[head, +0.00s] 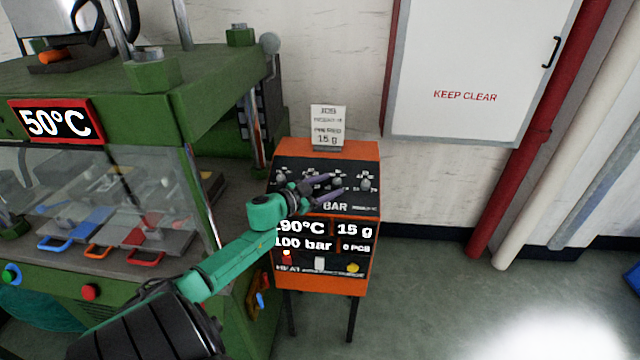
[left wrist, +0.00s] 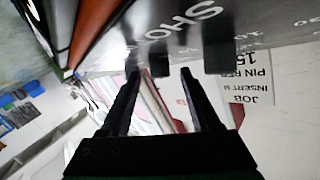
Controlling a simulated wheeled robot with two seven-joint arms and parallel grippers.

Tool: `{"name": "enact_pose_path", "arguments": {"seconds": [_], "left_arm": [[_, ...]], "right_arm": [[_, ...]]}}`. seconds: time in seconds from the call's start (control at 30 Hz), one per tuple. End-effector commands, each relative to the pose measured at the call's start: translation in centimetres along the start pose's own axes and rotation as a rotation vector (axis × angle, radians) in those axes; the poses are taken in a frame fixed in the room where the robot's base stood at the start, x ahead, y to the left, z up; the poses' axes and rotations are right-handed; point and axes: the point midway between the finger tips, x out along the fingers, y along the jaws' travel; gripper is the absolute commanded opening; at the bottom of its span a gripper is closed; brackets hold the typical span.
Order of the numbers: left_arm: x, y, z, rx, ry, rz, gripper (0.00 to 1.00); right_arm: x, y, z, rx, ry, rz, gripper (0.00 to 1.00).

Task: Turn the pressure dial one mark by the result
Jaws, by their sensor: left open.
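The orange control box (head: 372,240) has a sloping black panel with a row of small grey dials along its top. One dial (head: 337,183) is at my left gripper's fingers, and another dial (head: 366,184) is to its right. The large word BAR is below them; which dial is for pressure is too small to read. The display (head: 318,237) reads 190°C, 15 g, 100 bar and 0 PCS. My left gripper (head: 333,188) is open over the panel. In the left wrist view, a dark knob (left wrist: 160,64) shows between its fingertips (left wrist: 158,77); contact cannot be told.
A job card (head: 328,125) reading 15 g stands on the box. A green press (head: 200,105) with a 50°C sign is at the left. A white KEEP CLEAR cabinet (head: 470,60) and red pipe (head: 515,150) are at the right. The floor right of the box is clear.

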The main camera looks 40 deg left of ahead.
Motion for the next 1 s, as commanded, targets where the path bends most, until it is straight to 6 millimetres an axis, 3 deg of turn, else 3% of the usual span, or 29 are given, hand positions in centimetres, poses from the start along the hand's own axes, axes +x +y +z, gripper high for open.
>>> {"name": "enact_pose_path", "arguments": {"seconds": [0.2,0.4,1.0], "left_arm": [[-3.6,0.1,0.1,0.002,-0.004,0.003,0.63],[-6.0,0.1,0.0,0.001,-0.002,0.002,0.63],[-6.2,0.0,0.0,0.002,0.0,0.001,0.63]], "right_arm": [[-0.1,0.0,0.0,0.0,0.0,0.0,0.5],[-0.2,0.0,0.0,0.0,0.0,0.0,0.5],[-0.2,0.0,0.0,0.0,0.0,0.0,0.5]]}}
